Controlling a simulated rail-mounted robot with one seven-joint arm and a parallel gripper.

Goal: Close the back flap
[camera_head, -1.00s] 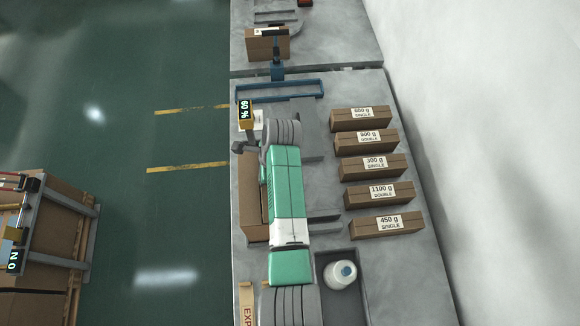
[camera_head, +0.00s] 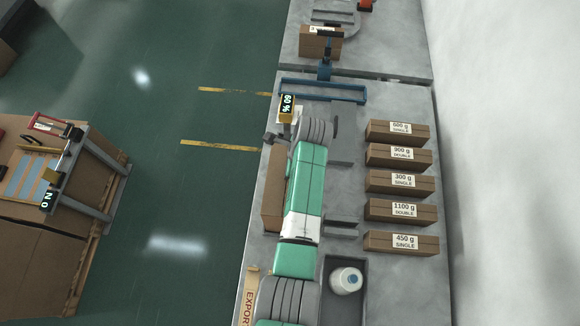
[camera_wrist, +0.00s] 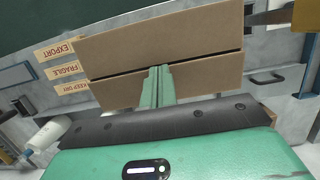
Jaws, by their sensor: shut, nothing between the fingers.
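The brown cardboard box (camera_head: 272,190) lies on the grey table, mostly hidden under my arm in the head view. In the wrist view its cardboard shows as two wide panels, an upper one (camera_wrist: 150,38) and a lower one (camera_wrist: 205,85), with a narrow dark gap between them. I cannot tell for sure which panel is the back flap. My gripper (camera_wrist: 157,70) is shut and empty, its fingertips at the gap over the middle of the lower panel. Whether they touch the cardboard is unclear. The head view hides the fingertips.
Several labelled cartons (camera_head: 399,182) stand in a row right of my arm. A grey bin (camera_head: 328,300) with a white bottle (camera_head: 346,281) is below them. A blue frame (camera_head: 323,91) crosses the table's far part. EXPORT, FRAGILE and KEEP DRY strips (camera_wrist: 62,70) lie left of the box.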

